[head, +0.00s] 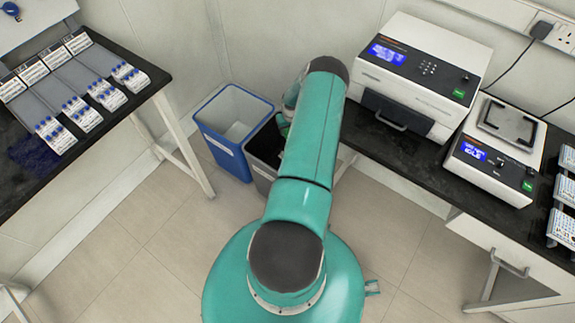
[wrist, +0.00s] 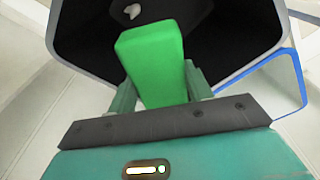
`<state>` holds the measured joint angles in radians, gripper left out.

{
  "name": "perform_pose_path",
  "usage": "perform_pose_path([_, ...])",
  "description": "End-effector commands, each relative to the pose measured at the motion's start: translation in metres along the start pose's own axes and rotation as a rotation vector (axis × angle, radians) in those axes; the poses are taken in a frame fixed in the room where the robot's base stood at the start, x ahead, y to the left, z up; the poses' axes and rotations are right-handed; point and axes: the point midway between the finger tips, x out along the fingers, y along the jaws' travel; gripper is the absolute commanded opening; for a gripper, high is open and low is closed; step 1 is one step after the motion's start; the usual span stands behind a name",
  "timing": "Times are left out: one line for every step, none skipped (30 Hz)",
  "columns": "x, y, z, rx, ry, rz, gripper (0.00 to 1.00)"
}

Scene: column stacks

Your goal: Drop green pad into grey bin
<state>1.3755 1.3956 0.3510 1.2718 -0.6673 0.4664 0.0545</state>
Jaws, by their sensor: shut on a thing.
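The green pad (wrist: 152,62) is a bright green block in the wrist view. My gripper (wrist: 160,88) is shut on it, with one finger on each side. The pad is over the dark opening of the grey bin (wrist: 52,25), whose rim frames it. In the head view, the grey bin (head: 262,183) stands on the floor beside the blue bin, with its dark inside partly hidden by my arm.
A blue bin (head: 221,158) stands directly left of the grey bin. A small pale item (wrist: 132,11) lies inside the grey bin. Black benches (head: 415,160) flank the bins on the right and left, with instruments and racks on them. The floor in front is clear.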

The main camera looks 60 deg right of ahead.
Motion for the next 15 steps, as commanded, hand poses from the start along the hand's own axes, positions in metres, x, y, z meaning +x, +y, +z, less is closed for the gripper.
perform_pose_path([0.0054, 0.0004, 0.0003, 0.002, 0.0, 0.0, 0.22])
perform_pose_path([0.0079, 0.0004, 0.0005, 0.002, 0.0, 0.0, 0.22])
perform_pose_path([0.0104, 0.0004, 0.0005, 0.002, 0.0, 0.0, 0.22])
perform_pose_path([0.0118, 0.0006, 0.0003, 0.002, 0.0, 0.0, 0.22])
perform_pose_path([0.0129, 0.0008, 0.0, 0.002, 0.0, 0.001, 0.22])
perform_pose_path([0.014, 0.001, -0.0003, 0.001, 0.001, 0.001, 0.22])
perform_pose_path([0.0146, 0.0011, -0.0005, 0.001, 0.001, 0.001, 0.22])
perform_pose_path([0.015, 0.0012, -0.0006, 0.001, 0.001, 0.001, 0.22])
perform_pose_path([0.0153, 0.0013, -0.0008, 0.001, 0.001, 0.001, 0.22])
perform_pose_path([0.0153, 0.0013, -0.001, 0.001, 0.001, 0.001, 0.22])
perform_pose_path([0.0153, 0.0014, -0.0011, 0.001, 0.0, 0.001, 0.22])
perform_pose_path([0.0153, 0.0016, -0.0014, 0.001, 0.0, 0.001, 0.22])
perform_pose_path([0.0153, 0.0017, -0.0016, 0.002, 0.0, 0.001, 0.22])
perform_pose_path([0.0153, 0.0017, -0.0016, 0.002, 0.0, 0.001, 0.22])
perform_pose_path([0.0153, 0.0017, -0.0016, 0.002, 0.0, 0.001, 0.56])
